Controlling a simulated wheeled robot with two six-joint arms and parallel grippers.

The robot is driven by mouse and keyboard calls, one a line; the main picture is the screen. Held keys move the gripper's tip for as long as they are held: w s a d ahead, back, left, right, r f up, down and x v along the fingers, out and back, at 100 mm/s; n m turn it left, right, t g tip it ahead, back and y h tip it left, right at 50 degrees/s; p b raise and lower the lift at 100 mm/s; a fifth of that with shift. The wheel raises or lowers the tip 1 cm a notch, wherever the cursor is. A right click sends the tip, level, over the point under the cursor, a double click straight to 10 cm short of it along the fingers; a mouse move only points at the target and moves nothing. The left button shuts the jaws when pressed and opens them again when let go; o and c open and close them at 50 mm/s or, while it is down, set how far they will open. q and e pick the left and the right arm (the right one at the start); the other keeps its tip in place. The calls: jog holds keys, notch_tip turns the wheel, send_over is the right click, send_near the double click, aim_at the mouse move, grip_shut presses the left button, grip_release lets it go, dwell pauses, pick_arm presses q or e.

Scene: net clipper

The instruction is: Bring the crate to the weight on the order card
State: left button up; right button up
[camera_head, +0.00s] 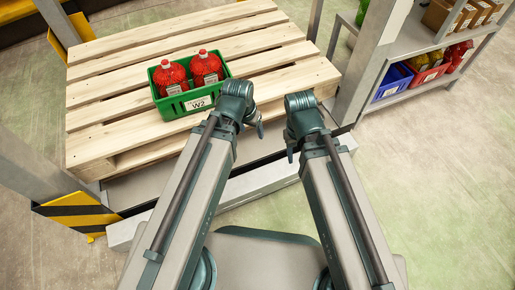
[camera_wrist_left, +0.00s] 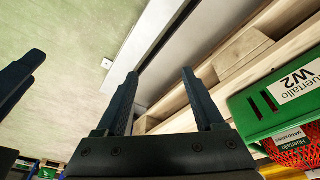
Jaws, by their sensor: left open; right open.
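The green crate (camera_head: 213,93) stands on a wooden pallet (camera_head: 120,48) and holds two red netted items with red tops (camera_head: 171,77). Its front label reads W2. In the left wrist view the crate (camera_wrist_left: 245,117) is at the right, beside my left fingers and apart from them. My left gripper (camera_wrist_left: 161,78) is open and empty; in the head view it (camera_head: 261,130) hangs just right of the crate. My right gripper (camera_head: 290,154) is open and empty, a little further right. I cannot make out an order card or a weight reading.
The pallet rests on a grey metal platform (camera_head: 245,188). Grey posts and a yellow-black guard (camera_head: 77,214) flank it. The right-hand floor is clear.

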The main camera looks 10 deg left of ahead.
pick_arm(q)
jog(key=s+d+g+y, duration=0.2)
jog(key=s+d, duration=0.1)
jog(key=s, duration=0.4)
jog(key=shift+f+g, duration=0.2)
jog(key=shift+g, duration=0.1)
jog(key=shift+d, duration=0.1)
notch_tip(320, 180, up, 35)
jog(key=p, duration=3.4)
jog(key=shift+f+p, duration=0.2)
jog(key=shift+p, duration=0.1)
jog(key=shift+d, duration=0.1)
